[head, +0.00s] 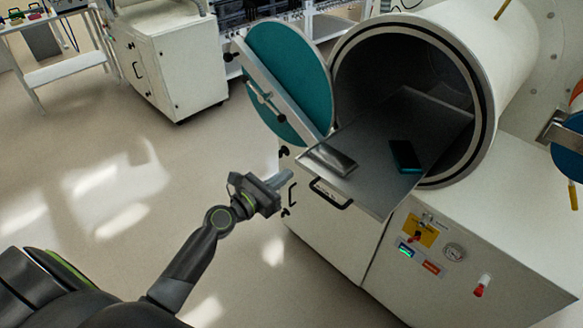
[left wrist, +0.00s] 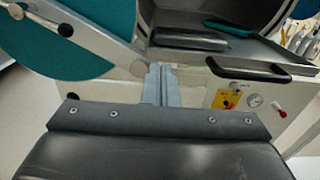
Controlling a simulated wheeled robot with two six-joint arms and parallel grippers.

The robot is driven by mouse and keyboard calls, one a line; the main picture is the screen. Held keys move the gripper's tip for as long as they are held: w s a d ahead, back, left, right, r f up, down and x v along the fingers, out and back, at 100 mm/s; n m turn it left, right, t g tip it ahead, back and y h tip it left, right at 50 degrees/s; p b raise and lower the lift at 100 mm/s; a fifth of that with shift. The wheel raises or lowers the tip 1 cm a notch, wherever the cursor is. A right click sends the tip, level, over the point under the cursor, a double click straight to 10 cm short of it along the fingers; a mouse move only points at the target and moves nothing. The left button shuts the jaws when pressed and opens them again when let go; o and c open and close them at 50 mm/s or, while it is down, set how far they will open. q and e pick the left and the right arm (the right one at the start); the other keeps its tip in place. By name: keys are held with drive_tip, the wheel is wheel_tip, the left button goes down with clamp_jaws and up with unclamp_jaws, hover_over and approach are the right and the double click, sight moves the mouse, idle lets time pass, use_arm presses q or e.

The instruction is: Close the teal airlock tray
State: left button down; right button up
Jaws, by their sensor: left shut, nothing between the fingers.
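The airlock tray (head: 375,178) is a grey metal shelf that sticks out of the round chamber mouth. Its black handle (head: 331,194) is on the front edge; the handle also shows in the left wrist view (left wrist: 248,72). The teal round door (head: 290,75) stands swung open to the left of the mouth. My left gripper (head: 284,178) is shut and empty, a little left of the tray's front edge and handle, apart from them. Its closed fingers (left wrist: 161,85) point toward the tray in the left wrist view. My right gripper is not in view.
A dark teal-edged item (head: 404,156) and a silvery packet (head: 331,158) lie on the tray. The white cabinet below carries a gauge (head: 454,252) and a red-handled valve (head: 480,288). A blue round door (head: 570,146) is at the right edge. The floor at left is clear.

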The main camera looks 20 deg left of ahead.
sight(300, 165)
use_arm(q)
drive_tip(key=shift+x, duration=1.6)
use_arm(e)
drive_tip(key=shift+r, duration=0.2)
